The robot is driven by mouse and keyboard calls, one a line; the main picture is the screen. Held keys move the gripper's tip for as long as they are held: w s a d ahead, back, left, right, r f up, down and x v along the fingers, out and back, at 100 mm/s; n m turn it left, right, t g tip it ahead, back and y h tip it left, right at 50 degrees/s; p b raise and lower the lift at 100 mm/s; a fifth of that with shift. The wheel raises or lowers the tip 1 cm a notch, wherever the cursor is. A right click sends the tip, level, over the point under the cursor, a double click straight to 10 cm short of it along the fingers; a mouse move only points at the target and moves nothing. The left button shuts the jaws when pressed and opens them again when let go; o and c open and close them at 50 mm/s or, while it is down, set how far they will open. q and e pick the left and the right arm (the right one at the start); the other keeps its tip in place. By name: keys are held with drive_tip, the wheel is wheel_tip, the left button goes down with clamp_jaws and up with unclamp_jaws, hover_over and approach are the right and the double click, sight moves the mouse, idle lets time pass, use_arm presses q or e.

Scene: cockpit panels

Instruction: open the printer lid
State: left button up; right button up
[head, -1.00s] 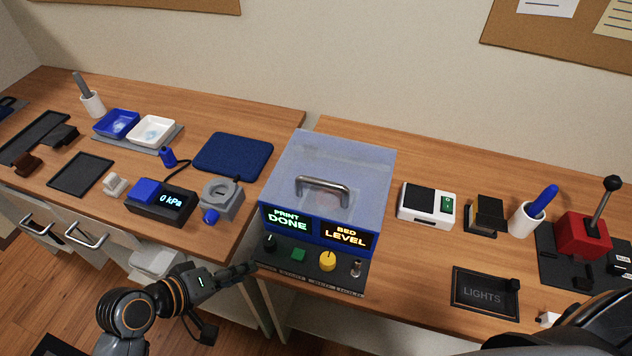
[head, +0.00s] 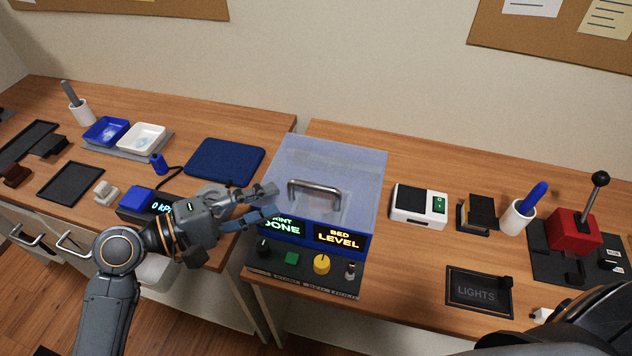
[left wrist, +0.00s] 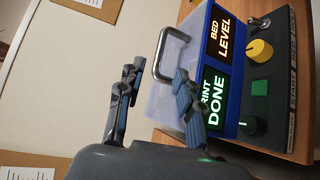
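The printer (head: 300,225) stands on the desk with a translucent blue lid (head: 340,165), which is closed. A metal bar handle (head: 315,187) sits on the lid; it also shows in the left wrist view (left wrist: 164,58). The front displays (head: 338,237) read "PRINT DONE" and "BED LEVEL". My left gripper (head: 270,202) is open and empty, just left of the handle and apart from it, with one finger in front of the "PRINT" text. In the left wrist view the handle lies beyond the two spread fingers (left wrist: 150,95). My right gripper is not in view.
Below the displays is a control strip with a yellow knob (head: 322,264) and a green button (head: 292,258). A gauge box (head: 135,201) sits left, partly behind my arm. A white switch box (head: 419,206) stands right. The wall is behind.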

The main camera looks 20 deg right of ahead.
sight(310, 188)
use_arm(q)
drive_tip(key=p+x, duration=0.1)
drive_tip(key=x, duration=0.9)
drive_tip(key=shift+w+d+p, duration=0.15)
drive_tip(key=shift+d+p, duration=0.1)
drive_tip(key=shift+p, duration=0.15)
clamp_jaws()
